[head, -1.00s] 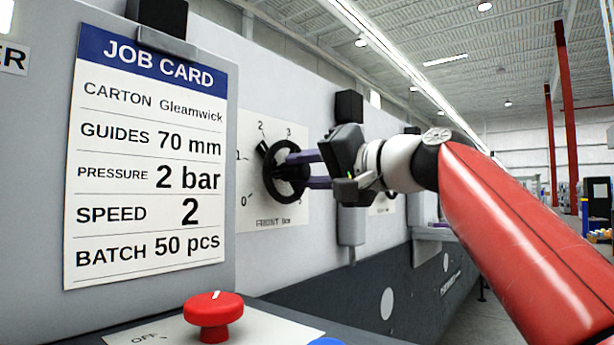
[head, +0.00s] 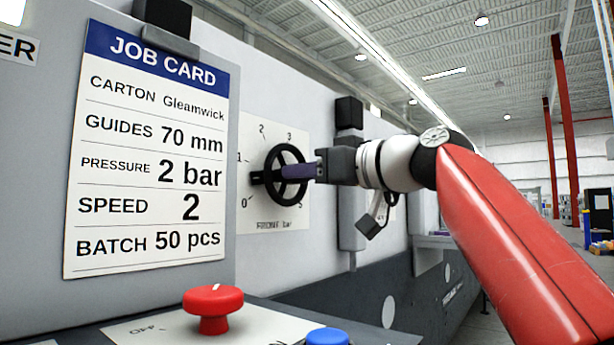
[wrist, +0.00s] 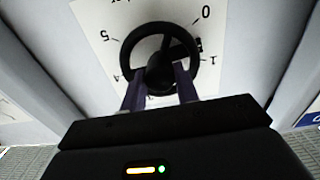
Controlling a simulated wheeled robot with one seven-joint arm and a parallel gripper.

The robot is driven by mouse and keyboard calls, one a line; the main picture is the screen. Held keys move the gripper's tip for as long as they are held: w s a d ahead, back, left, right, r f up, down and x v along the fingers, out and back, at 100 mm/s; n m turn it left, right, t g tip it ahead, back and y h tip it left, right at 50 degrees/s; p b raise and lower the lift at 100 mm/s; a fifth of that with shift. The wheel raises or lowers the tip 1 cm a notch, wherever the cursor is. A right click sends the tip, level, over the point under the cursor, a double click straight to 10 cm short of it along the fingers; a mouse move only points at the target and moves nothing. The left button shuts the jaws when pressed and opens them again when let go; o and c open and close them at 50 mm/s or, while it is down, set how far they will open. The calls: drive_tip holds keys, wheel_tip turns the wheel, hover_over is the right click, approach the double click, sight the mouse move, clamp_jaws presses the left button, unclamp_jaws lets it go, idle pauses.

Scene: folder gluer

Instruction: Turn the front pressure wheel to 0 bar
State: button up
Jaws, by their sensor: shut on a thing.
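The front pressure wheel (head: 286,198) is a black spoked handwheel on a white dial plate (head: 257,223) on the machine's grey side. Its black pointer sticks out to the left, between the 0 and 1 marks. In the wrist view the wheel (wrist: 131,49) shows upside down, with its pointer toward the upper right. My gripper (head: 292,172) reaches in from the right, its purple fingers shut on the wheel. The wrist view shows the two fingers (wrist: 160,85) at the wheel's rim and hub, with the exact contact partly hidden.
A job card (head: 150,155) reading pressure 2 bar hangs to the left. Below it are a red knob (head: 213,308) and a blue button (head: 327,337). A black block (head: 349,113) on a grey upright stands just behind my gripper.

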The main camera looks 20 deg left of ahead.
drive_tip(key=n, duration=0.5)
drive_tip(key=shift+f, duration=0.15)
idle(0.3)
drive_tip(key=o, duration=1)
drive_tip(key=shift+c, duration=0.2)
drive_tip(key=shift+d+b, duration=0.1)
drive_tip(key=shift+b, duration=0.2)
drive_tip(key=b+v, duration=0.2)
drive_tip(key=v, duration=0.5)
drive_tip(key=shift+s+d+b, duration=0.2)
drive_tip(key=shift+d+b, duration=0.1)
